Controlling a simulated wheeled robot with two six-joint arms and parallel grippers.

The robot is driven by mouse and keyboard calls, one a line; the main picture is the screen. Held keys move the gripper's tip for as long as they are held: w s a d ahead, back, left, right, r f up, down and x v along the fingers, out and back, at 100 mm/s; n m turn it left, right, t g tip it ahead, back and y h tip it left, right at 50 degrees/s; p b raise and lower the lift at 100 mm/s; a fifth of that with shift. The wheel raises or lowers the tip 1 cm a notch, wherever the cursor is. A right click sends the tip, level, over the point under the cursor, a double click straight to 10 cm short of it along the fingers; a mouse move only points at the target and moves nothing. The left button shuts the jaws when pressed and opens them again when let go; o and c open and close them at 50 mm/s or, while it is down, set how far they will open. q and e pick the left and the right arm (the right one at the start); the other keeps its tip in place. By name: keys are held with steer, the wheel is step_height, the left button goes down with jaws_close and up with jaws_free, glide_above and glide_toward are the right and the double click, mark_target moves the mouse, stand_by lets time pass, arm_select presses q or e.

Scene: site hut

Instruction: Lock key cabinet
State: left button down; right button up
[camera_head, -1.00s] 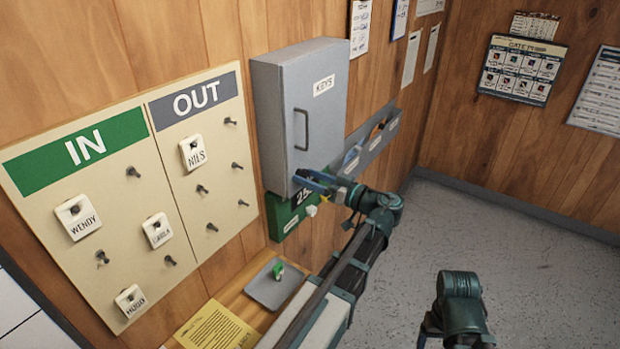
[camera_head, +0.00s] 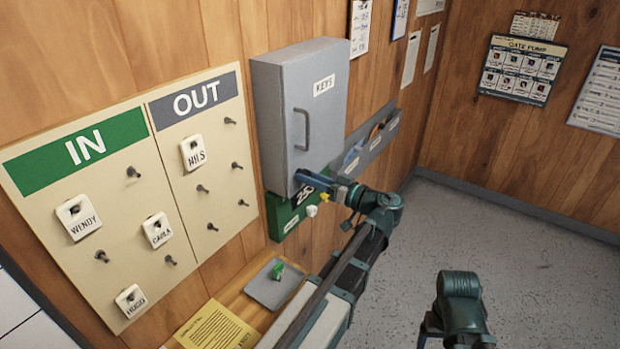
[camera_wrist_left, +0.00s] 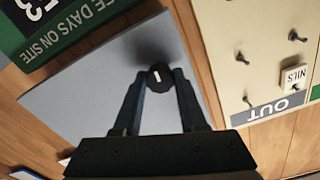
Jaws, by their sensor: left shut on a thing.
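The grey key cabinet (camera_head: 272,115) hangs on the wooden wall, with a KEYS label and a bar handle (camera_head: 301,130) on its door. The door looks closed. In the left wrist view, a round black knob (camera_wrist_left: 158,77) with a short white mark sits on the grey cabinet face (camera_wrist_left: 85,85). In the head view the gripper hides the knob. My right gripper is out of view; only part of that arm shows.
An IN/OUT board (camera_head: 130,195) with name tags on pegs hangs left of the cabinet. A green sign (camera_head: 283,218) is below it, and a grey wall rack (camera_head: 372,145) is to its right. A grey tray (camera_head: 262,294) and yellow sheet (camera_head: 215,328) lie on a ledge below.

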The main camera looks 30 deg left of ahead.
arm_select(q)
steer(key=shift+m, duration=8.4)
steer(key=shift+c, duration=2.3)
jaws_free()
steer(key=shift+d, duration=0.1)
